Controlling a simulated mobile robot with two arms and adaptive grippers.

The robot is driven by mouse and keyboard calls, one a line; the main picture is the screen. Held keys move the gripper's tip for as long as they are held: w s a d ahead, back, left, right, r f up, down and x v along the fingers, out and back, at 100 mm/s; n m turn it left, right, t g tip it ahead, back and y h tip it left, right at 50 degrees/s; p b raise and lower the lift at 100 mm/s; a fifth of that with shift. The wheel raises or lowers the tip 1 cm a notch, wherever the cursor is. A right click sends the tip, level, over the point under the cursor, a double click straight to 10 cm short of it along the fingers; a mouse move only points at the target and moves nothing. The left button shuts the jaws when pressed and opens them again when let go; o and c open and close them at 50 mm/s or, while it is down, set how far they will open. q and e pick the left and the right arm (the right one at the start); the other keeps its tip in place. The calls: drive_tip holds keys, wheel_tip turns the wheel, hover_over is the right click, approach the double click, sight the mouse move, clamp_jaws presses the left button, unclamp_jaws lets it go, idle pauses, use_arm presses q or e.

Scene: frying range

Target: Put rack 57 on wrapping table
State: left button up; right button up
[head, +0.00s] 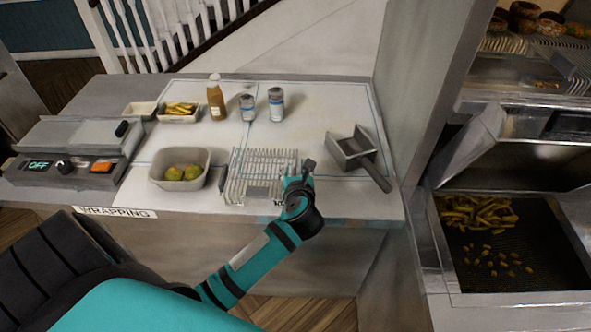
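A wire rack (258,168) lies flat on the wrapping table (336,203), near its front edge and right of centre. A small plate shows at its front; its marking is partly covered by my gripper, so I cannot read the number. My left gripper (299,174) is at the rack's front right corner, overlapping it in the picture. I cannot tell whether it touches the rack or whether its fingers are closed. My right gripper is out of view.
Left of the rack stands a tub with round green items (180,168). A metal scoop (357,156) lies to the right. A bottle (216,98), two cans (262,105) and fry trays (178,112) stand behind. A wrapping machine (72,150) is left; a fries bin (505,245) is right.

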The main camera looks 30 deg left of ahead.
use_arm(q)
drive_tip(key=shift+d+r, duration=0.1)
drive_tip(key=shift+r, duration=0.05)
drive_tip(key=b+v, duration=0.2)
drive_tip(key=v, duration=0.9)
drive_tip(key=shift+s+d+r, duration=0.15)
drive_tip(key=shift+s+d, duration=0.05)
drive_tip(key=shift+s, duration=0.15)
